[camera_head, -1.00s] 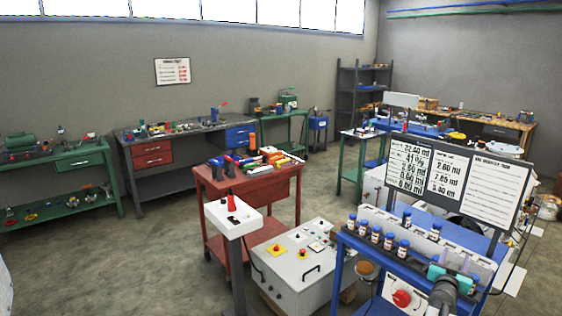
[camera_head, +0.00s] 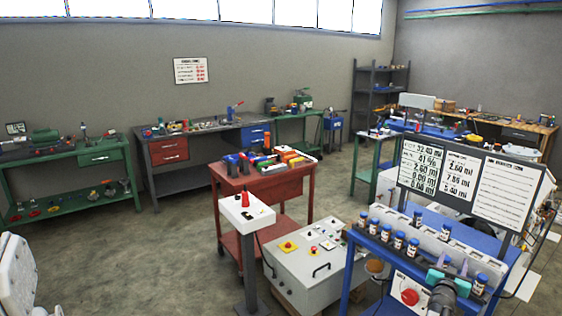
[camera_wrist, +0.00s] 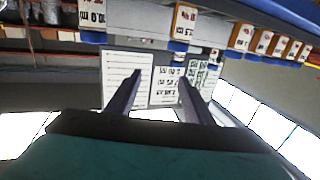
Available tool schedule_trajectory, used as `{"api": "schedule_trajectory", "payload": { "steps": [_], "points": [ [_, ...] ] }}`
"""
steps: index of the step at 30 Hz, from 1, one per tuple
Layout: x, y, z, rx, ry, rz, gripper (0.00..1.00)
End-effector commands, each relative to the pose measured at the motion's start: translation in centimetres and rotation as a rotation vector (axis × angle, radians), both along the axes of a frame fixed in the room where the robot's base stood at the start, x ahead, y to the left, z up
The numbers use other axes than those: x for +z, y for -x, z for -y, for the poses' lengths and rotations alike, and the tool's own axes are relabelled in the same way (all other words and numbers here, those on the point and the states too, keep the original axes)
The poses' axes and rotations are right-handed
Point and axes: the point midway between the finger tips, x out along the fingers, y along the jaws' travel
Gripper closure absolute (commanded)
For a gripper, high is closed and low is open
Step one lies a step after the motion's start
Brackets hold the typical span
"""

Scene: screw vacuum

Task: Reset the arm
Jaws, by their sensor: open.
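My gripper (camera_head: 462,272) is at the lower right of the head view, in front of the blue bench (camera_head: 350,262) with its row of blue-capped vials. In the wrist view my gripper (camera_wrist: 160,82) shows two dark fingers spread apart with nothing between them. The picture there is upside down. The vials (camera_wrist: 185,22) hang along its top edge, apart from the fingers. The signboard (camera_wrist: 178,78) with printed sheets shows behind the fingers, and it also stands at the back of the bench in the head view (camera_head: 470,185).
A grey control box (camera_head: 305,262) with buttons stands left of the bench. A white pedestal (camera_head: 247,213) with a red knob and a red tool cart (camera_head: 262,185) stand further left. Green and grey workbenches line the wall. The floor (camera_head: 150,265) at the left is clear.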

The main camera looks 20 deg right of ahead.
Motion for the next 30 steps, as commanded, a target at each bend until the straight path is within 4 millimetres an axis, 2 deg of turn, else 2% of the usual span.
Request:
{"api": "schedule_trajectory", "payload": {
  "steps": [5,11,15,21,25,30],
  "points": [
    [-1.8,-3.2,-3.1,0.053,-0.017,-0.014,0.53],
    [-5.3,-8.0,-9.2,0.146,-0.047,-0.046,0.53],
    [-8.3,-11.1,-14.4,0.222,-0.069,-0.08,0.53],
    [-13.2,-14.4,-22.5,0.34,-0.12,-0.159,0.53],
    [-16.7,-15.7,-27.8,0.417,-0.161,-0.224,0.53],
    [-21.5,-16.3,-34.8,0.518,-0.224,-0.324,0.53]
  ]
}}
